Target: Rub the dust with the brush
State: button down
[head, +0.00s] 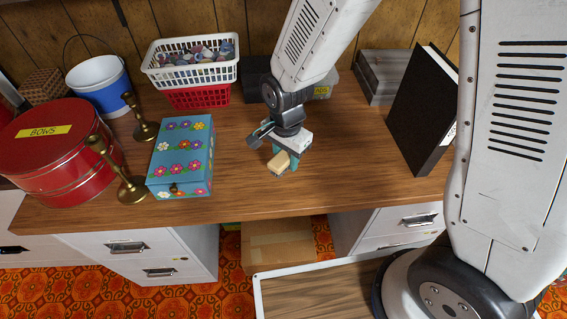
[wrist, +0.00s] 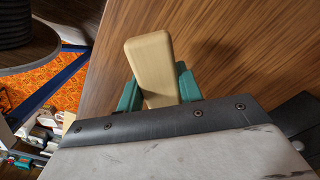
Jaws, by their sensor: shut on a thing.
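My gripper (head: 284,164) is over the middle of the wooden desk, fingers pointing down. It is shut on a pale wooden block-like piece, which looks like the brush (head: 278,163). In the wrist view the brush (wrist: 152,62) shows as a smooth tan handle between the two green fingers (wrist: 157,90). Any bristles are hidden. The brush is at or just above the desk top; I cannot tell whether it touches. I cannot make out any dust on the desk.
Left of my gripper are a blue flowered box (head: 181,155), brass candlesticks (head: 118,172) and a red round tin (head: 55,152). Behind stands a white basket (head: 190,72). A black binder (head: 424,110) stands at right. The desk (head: 340,150) is bare between the box and the binder.

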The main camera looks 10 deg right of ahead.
jog(key=shift+r, duration=1.2)
jog(key=shift+d+f, duration=0.1)
